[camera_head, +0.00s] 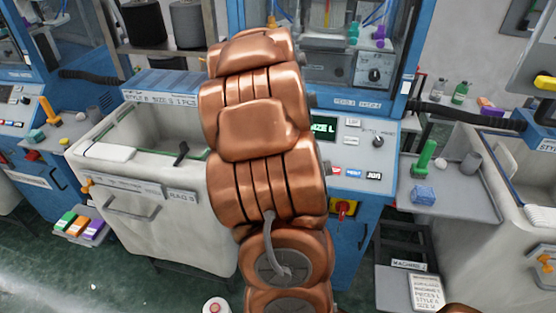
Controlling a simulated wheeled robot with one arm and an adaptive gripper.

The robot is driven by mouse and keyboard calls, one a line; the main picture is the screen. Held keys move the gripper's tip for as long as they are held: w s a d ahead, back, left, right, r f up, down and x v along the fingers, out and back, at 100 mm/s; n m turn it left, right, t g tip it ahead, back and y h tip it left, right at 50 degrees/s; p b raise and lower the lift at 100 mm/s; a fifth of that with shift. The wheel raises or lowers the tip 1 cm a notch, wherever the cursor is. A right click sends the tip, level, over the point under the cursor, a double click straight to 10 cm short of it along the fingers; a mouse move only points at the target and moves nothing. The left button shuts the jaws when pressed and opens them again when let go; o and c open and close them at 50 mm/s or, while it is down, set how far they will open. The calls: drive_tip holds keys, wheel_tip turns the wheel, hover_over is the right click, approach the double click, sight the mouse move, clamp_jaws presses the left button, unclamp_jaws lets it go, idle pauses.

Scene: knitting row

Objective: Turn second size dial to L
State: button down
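The middle blue knitting machine (360,210) has a sloped control panel, partly hidden behind my copper-coloured arm. A small display (323,125) with green text shows at the arm's right edge; the visible part seems to read "IZE L". A dark knob (378,141) sits on the panel to its right, with small lettering that seems to say "STYLE". A white plate with a round dial (374,74) is mounted higher, behind the machine's window frame. I cannot tell which is the second size dial; it may be hidden by my arm. My gripper cannot be seen.
A pale bin (150,225) stands left of the machine. A grey side shelf (455,190) with a green spool (424,158) and a blue block (422,194) stands right. A red knob on a yellow plate (343,209) is below the panel. A tray of coloured blocks (80,232) lies low at left.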

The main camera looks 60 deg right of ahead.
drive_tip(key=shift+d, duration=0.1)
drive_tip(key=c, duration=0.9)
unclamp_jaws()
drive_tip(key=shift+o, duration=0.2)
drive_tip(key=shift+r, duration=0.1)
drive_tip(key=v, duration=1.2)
